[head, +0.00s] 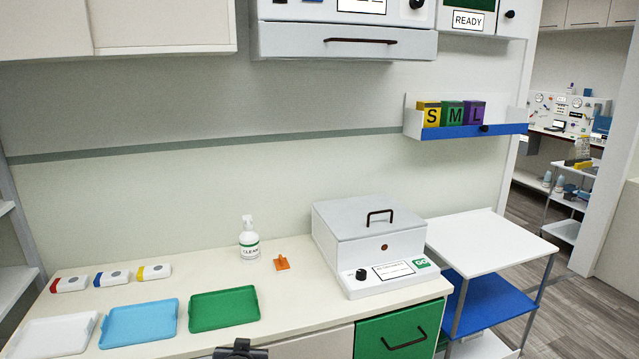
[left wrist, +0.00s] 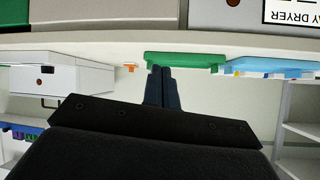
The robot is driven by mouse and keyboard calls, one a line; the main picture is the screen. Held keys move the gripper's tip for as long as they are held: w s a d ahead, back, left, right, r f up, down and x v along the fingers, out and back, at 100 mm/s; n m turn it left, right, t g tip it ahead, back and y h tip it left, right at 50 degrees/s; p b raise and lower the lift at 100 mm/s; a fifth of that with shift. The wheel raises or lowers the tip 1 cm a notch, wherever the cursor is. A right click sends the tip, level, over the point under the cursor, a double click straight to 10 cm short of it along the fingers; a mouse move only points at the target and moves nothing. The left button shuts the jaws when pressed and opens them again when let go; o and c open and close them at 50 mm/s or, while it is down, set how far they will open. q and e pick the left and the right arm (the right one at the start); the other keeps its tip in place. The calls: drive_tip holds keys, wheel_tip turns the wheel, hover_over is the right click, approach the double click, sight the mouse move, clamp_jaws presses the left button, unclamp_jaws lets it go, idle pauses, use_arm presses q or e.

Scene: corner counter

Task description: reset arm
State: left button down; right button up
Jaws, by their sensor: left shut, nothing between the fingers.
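My left gripper (left wrist: 162,72) shows in the left wrist view with its two dark fingers together and nothing between them. That view is upside down, and the fingertips overlap the edge of the green tray (left wrist: 185,60) in the picture; I cannot tell the distance. In the head view a dark piece of my left gripper (head: 240,349) shows at the bottom edge, in front of the counter (head: 290,310); its fingertips are not clear there. My right gripper is in neither view.
On the counter lie white (head: 55,335), blue (head: 140,323) and green trays, with small coloured boxes (head: 110,278) behind. A pump bottle (head: 249,240), an orange piece (head: 282,263) and a lidded grey machine (head: 370,245) stand farther right. A shelf (head: 465,130) holds S, M, L boxes.

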use_arm(q)
drive_tip(key=s+a+f+m+g+h, duration=0.1)
drive_tip(key=s+f+g, duration=0.2)
drive_tip(key=s+f, duration=0.55)
drive_tip(key=s+a+f+g+h, duration=0.1)
drive_tip(key=s+a+f+g, duration=0.15)
drive_tip(key=s, duration=1.05)
drive_tip(key=s+a+f+m+g, duration=0.1)
drive_tip(key=s+f+g, duration=0.1)
drive_tip(key=s+f, duration=0.65)
drive_tip(key=s+d+f+g, duration=0.1)
drive_tip(key=s+d+f, duration=0.1)
drive_tip(key=f, duration=1.3)
drive_tip(key=s+d+f+g+h, duration=0.1)
drive_tip(key=s+d+f, duration=0.2)
drive_tip(key=f, duration=1.2)
drive_tip(key=shift+s+f, duration=0.1)
